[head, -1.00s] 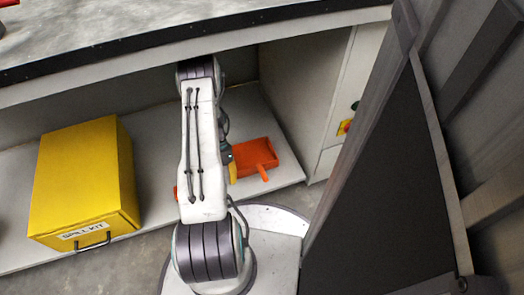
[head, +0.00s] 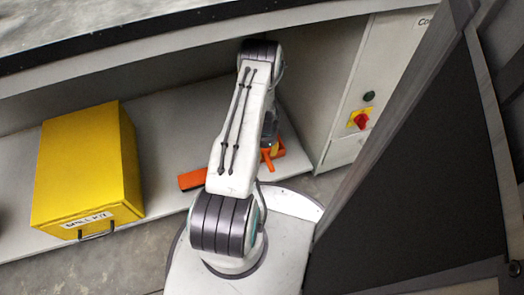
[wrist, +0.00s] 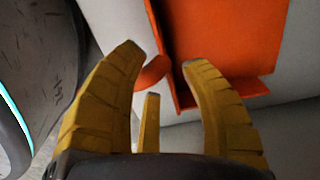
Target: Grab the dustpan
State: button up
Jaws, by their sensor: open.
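The orange dustpan (head: 267,163) lies on the low grey shelf under the bench, mostly hidden behind my arm in the head view. In the wrist view the dustpan's pan (wrist: 230,40) fills the upper right, and its short rounded handle (wrist: 153,71) shows between the yellow fingertips. My gripper (wrist: 163,60) is open, its fingers spread to either side of the handle. I cannot tell whether a finger touches it. Only a bit of yellow finger shows in the head view, beside the dustpan.
An orange item with a dark edge (head: 192,180), perhaps a brush, lies left of my arm. A yellow spill kit box (head: 85,165) stands farther left on the shelf (head: 165,125). A cabinet with a red knob (head: 362,120) and a dark panel (head: 415,170) bound the right.

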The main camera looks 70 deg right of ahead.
jog(key=shift+d+f+b, duration=0.1)
jog(key=shift+f+b, duration=1.85)
jog(key=shift+f, duration=1.45)
jog(key=shift+r, duration=0.1)
grip_shut()
